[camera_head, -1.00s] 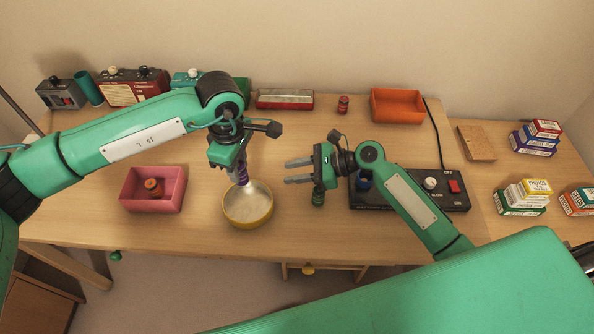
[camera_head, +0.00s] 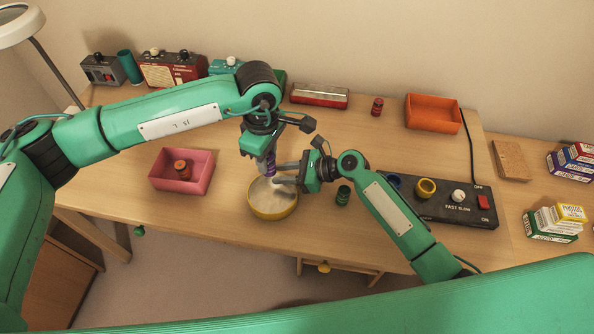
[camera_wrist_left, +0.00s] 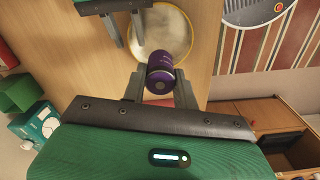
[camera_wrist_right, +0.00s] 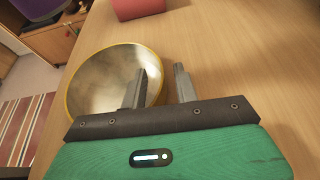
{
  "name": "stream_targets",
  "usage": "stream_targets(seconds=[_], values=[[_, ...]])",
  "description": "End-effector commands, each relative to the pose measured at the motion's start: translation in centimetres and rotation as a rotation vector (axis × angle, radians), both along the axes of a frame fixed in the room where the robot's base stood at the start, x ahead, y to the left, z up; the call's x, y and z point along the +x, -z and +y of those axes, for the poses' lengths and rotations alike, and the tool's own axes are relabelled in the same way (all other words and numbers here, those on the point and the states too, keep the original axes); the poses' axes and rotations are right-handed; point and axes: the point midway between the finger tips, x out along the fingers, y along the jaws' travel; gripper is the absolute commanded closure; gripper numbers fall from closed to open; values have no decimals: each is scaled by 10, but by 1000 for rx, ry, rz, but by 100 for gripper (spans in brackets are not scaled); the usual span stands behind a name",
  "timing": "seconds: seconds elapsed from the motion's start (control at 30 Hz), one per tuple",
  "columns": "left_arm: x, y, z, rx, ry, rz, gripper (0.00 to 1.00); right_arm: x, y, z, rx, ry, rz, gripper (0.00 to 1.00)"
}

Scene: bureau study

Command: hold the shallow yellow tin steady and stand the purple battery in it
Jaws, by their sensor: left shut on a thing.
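The shallow yellow tin (camera_head: 277,212) stands on the desk, empty inside as far as I see; it also shows in the right wrist view (camera_wrist_right: 95,80) and left wrist view (camera_wrist_left: 147,52). My left gripper (camera_head: 268,172) is shut on the purple battery (camera_wrist_left: 164,70), holding it over the tin; the battery (camera_head: 271,163) is partly hidden in the head view. My right gripper (camera_wrist_right: 160,78) is open at the tin's right rim. One finger is over the inside of the tin, the other outside it. I cannot tell whether they touch the rim.
A pink box (camera_head: 203,184) with a red-orange cylinder (camera_head: 182,170) stands left of the tin. A small green cylinder (camera_head: 343,195) stands close to my right gripper. A black control box (camera_head: 440,207) lies to the right. An orange tray (camera_head: 433,115) is at the back.

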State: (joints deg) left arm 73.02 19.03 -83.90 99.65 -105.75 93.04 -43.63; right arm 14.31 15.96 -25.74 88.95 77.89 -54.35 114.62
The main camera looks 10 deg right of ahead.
Motion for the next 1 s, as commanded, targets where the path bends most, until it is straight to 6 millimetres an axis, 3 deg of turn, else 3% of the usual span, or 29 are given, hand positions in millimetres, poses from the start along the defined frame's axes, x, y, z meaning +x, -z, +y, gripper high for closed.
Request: stream_targets(seconds=[0.37,0.5,0.53,1.0], values=[[0,0,0,0,0,0,96,2,2,5,0,0,0,70],[0,0,0,0,0,0,96,1,2,5,0,0,0,97],[0,0,0,0,0,0,96,1,2,5,0,0,0,100],[-1,0,-4,0,0,0,96,1,4,5,-2,0,3,100]])
